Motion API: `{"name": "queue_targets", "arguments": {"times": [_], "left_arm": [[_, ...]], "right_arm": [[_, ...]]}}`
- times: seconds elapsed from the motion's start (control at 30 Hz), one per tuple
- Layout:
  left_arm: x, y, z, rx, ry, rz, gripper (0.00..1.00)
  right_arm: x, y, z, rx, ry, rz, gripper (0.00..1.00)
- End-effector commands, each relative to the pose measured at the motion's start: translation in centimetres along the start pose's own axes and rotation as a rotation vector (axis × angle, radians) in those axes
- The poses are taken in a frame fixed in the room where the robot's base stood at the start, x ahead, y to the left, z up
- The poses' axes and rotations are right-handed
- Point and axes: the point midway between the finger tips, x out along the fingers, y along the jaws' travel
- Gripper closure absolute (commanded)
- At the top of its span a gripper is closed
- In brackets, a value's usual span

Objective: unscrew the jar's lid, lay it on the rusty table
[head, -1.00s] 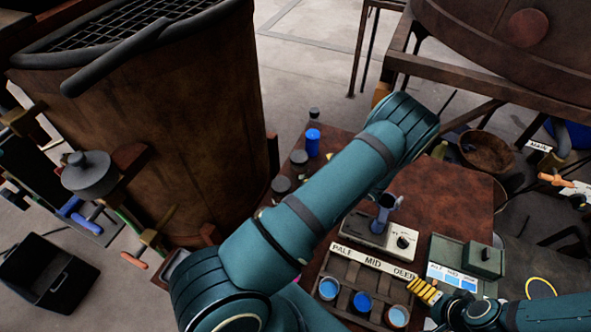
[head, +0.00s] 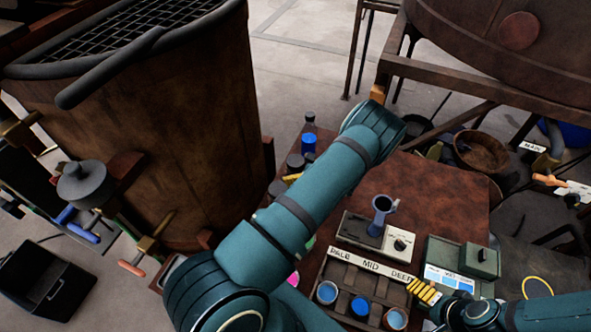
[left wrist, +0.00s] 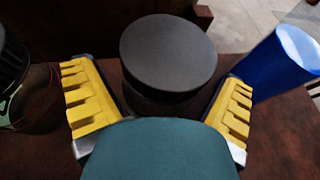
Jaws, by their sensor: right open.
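A jar with a round black lid (left wrist: 168,52) stands between the fingers of my left gripper (left wrist: 160,105) in the left wrist view. The yellow fingers are apart, one on each side, with no clear contact. In the head view my forearm hides most of this gripper; a yellow finger (head: 292,178) shows beside the dark lids, and the lid between the fingers seems to be the upper one (head: 295,162). The rusty table (head: 448,188) has a reddish-brown top. My right gripper (head: 424,291) is open and empty at the table's front right, near the cups.
A blue container (head: 309,143) stands close to the jar, and another dark-lidded jar (head: 277,188) on its other side. A rack of cups (head: 361,305), a device with a dial (head: 399,241) and a green box (head: 478,259) occupy the front. The table's right middle is bare.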

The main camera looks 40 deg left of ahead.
Motion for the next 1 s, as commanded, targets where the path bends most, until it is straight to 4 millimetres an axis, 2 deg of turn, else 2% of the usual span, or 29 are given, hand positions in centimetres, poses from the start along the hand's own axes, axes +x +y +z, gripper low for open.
{"name": "queue_targets", "arguments": {"times": [0.03, 0.13, 0.17, 0.53, 0.67, 1.0], "left_arm": [[0.0, 0.0, 0.0, 0.0, 0.0, 0.0, 0.25], [0.0, 0.0, 0.0, 0.0, 0.0, 0.0, 0.6], [0.0, 0.0, 0.0, 0.0, 0.0, 0.0, 0.66], [0.0, 0.0, 0.0, -0.001, 0.0, 0.0, 0.69], [-0.3, -0.1, 0.7, -0.002, 0.0, 0.0, 0.69], [-2.6, -0.1, 6.3, -0.004, 0.001, -0.001, 0.69]], "right_arm": [[0.0, 0.0, 0.0, 0.0, 0.0, 0.0, 0.0], [0.0, 0.0, 0.0, 0.0, 0.0, 0.0, 0.0], [0.0, 0.0, 0.0, 0.0, 0.0, 0.0, 0.0], [0.0, 0.0, 0.0, 0.0, 0.0, 0.0, 0.0], [0.0, 0.0, 0.0, 0.0, 0.0, 0.0, 0.0], [-0.2, -0.1, 0.0, 0.0, 0.0, 0.0, 0.0]]}}
